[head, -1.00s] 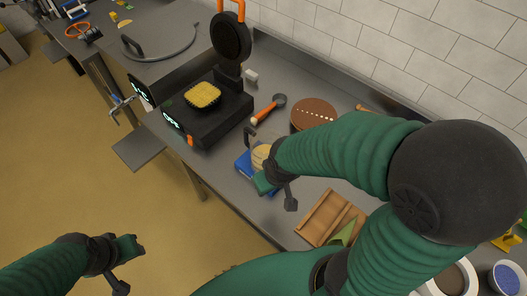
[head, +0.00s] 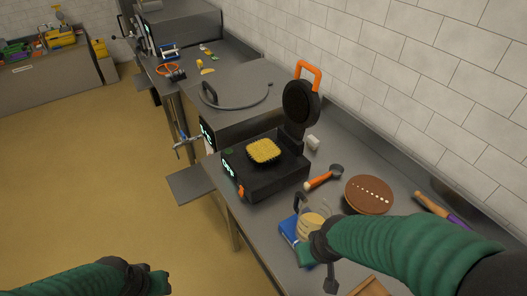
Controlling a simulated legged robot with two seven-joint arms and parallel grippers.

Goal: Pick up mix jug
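The mix jug (head: 311,226) looks like a clear jug with pale yellow batter in it. It is at the front of the steel counter, beside a blue thing lying there. My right gripper (head: 316,248) is right at the jug, on its near side, and overlaps it in the view. The fingers are small and partly hidden, so I cannot tell whether they are closed on the jug. My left gripper (head: 158,281) is low over the floor at the bottom left, away from the counter. Its finger opening is unclear.
A black waffle iron (head: 262,172) stands open with a yellow waffle (head: 264,151) on it. An orange-handled tool (head: 320,181) and a round brown disc (head: 369,194) lie behind the jug. A blue box-like thing (head: 290,229) is beside the jug. Floor at left is clear.

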